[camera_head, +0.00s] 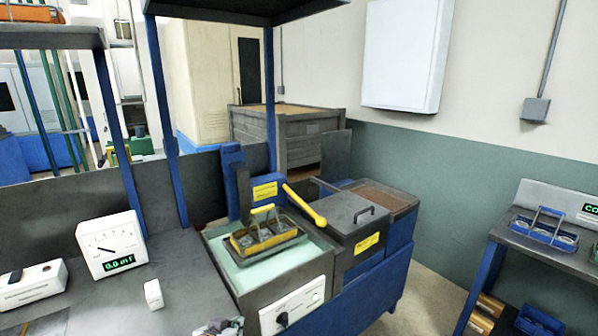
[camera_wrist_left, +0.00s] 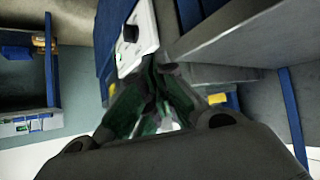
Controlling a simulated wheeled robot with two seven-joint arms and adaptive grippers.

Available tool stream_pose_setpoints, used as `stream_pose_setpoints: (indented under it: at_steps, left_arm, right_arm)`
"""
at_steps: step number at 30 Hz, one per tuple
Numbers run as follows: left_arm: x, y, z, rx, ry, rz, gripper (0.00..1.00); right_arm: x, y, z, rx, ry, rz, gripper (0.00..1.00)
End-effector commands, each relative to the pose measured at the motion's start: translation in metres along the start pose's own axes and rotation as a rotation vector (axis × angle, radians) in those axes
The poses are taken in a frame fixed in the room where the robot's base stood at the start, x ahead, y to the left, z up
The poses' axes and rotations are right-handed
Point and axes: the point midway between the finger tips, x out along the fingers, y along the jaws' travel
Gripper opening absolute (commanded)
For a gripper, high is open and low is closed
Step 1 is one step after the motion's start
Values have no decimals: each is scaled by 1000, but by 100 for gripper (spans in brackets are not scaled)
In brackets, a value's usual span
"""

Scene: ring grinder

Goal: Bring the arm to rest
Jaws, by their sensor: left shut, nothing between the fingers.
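My left gripper (camera_head: 218,326) shows only partly at the bottom edge of the head view, in front of the grinder's control panel (camera_head: 300,303). In the left wrist view my left gripper (camera_wrist_left: 160,75) has its dark fingers close together at the tips, with nothing seen between them. The control panel with its black knob also shows in the left wrist view (camera_wrist_left: 137,38), just beyond the fingertips. The gripper looks apart from it. Most of the left arm is hidden below the head view. My right gripper is in neither view.
A grey bench (camera_head: 120,300) holds a meter (camera_head: 111,243), a small white block (camera_head: 153,294) and a white device (camera_head: 32,284). The grinder bears a yellow-handled tray (camera_head: 265,237) and a yellow lever (camera_head: 305,205). A side table with a blue carrier (camera_head: 544,232) stands at right.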

Motion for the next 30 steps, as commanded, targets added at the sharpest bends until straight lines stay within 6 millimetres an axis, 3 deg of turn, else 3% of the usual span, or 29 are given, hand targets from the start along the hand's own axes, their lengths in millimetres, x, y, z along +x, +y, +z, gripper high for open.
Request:
stream_pose_setpoints:
  at_steps: [6, 12, 18, 30]
  left_arm:
    - [-27, -10, 71, 16, -196, -33, 0]
    - [-56, -18, 124, 29, -356, -59, 0]
    - [-77, -22, 153, 36, -451, -74, 0]
    - [-108, -27, 189, 47, -580, -92, 0]
  right_arm:
    - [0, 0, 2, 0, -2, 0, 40]
    - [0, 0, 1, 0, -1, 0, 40]
    - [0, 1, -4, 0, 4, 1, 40]
    - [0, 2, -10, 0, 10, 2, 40]
